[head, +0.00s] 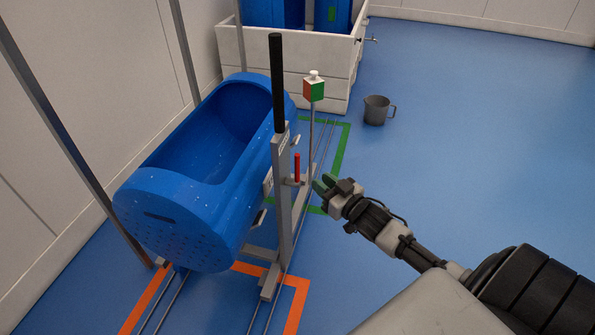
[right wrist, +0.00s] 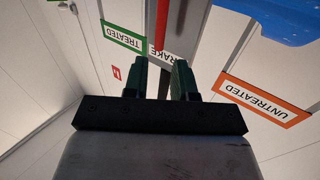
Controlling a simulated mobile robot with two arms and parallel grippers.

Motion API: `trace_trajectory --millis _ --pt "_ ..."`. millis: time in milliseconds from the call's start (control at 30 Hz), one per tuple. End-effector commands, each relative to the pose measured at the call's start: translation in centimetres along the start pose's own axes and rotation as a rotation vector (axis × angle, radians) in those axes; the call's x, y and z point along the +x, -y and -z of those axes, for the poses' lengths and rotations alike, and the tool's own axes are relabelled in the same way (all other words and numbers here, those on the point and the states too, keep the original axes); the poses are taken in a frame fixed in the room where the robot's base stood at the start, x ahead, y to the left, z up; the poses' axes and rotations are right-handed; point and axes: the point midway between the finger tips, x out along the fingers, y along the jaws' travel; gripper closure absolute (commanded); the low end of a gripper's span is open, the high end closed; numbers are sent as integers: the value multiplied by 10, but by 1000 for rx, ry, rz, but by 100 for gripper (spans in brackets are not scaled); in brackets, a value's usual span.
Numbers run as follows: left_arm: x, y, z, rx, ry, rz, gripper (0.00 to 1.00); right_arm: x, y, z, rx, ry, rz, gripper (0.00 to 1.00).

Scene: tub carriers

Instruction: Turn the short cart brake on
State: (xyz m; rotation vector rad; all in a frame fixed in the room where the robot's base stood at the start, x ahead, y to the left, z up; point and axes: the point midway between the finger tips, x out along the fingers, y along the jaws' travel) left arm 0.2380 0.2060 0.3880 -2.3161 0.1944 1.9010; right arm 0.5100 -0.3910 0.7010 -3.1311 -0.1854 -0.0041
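The cart holds a blue tub (head: 210,160) on a grey frame (head: 285,210) with a tall black handle (head: 277,85). A short red lever (head: 297,167) stands upright on the frame's right side. It also shows in the right wrist view (right wrist: 162,20), beyond the gap between the fingers, beside a partly covered label (right wrist: 157,50) reading "RAKE". My right gripper (head: 323,184) is just right of the lever, its dark green fingers pointing toward it. The fingers (right wrist: 160,78) are apart with nothing gripped. I cannot tell whether they touch the lever. My left gripper is out of view.
A thin post with a red-and-green block (head: 313,90) stands behind the lever. Orange (head: 298,300) and green (head: 340,150) floor outlines surround the rails. Blue floor at right is clear.

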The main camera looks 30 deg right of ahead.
Motion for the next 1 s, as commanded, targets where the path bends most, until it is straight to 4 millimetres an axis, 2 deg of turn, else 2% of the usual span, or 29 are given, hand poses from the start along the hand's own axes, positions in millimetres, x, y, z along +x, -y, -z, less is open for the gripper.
trace_trajectory --millis 600,800,1000 --pt "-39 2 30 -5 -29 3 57 91 0 0 -1 0 0 74" --pt "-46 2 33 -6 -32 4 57 104 0 0 -2 1 0 74" --pt "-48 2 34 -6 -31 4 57 105 0 0 -1 2 0 74"
